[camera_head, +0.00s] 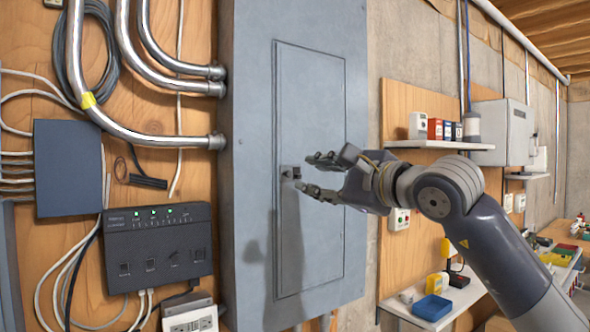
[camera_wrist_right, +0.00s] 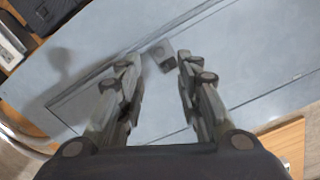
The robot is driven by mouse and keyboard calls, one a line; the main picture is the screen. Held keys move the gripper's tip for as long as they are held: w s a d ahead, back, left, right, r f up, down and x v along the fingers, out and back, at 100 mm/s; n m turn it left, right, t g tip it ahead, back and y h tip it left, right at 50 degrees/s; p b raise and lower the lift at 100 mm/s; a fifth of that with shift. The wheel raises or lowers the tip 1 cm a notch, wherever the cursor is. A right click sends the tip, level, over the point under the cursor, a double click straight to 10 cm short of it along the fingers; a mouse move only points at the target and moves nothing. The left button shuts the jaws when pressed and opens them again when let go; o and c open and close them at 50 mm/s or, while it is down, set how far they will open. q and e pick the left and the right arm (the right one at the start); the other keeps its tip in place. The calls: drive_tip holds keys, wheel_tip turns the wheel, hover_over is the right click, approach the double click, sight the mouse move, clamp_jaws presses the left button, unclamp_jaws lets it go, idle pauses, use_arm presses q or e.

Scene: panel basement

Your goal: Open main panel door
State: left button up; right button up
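The main panel (camera_head: 240,250) is a tall grey metal box on the wooden wall. Its door (camera_head: 312,100) is a narrow upright rectangle that looks shut. A small latch (camera_head: 290,172) sits at the door's left edge, about halfway up; it also shows in the right wrist view (camera_wrist_right: 162,55). My right gripper (camera_head: 312,175) is in front of the door, just right of the latch. In the right wrist view my right gripper (camera_wrist_right: 155,75) has its fingers apart, with the latch showing beyond and between the tips and nothing held. Contact with the latch cannot be told. My left gripper is not in view.
Metal conduits (camera_head: 160,138) run into the panel's left side. A black control box (camera_head: 158,248) and a dark grey box (camera_head: 68,168) hang left of it. Right of the panel are an upper shelf (camera_head: 430,144) with small boxes and a lower shelf (camera_head: 440,312) with a blue tray (camera_head: 432,307).

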sight(290, 174)
drive_tip(key=p+x, duration=0.2)
drive_tip(key=x, duration=0.4)
drive_tip(key=shift+a+r+p, duration=0.15)
drive_tip(key=shift+a+p, duration=0.05)
drive_tip(key=shift+p, duration=0.2)
drive_tip(key=shift+w+a, duration=0.3)
drive_tip(key=shift+w, duration=0.3)
drive_tip(key=shift+f, duration=0.2)
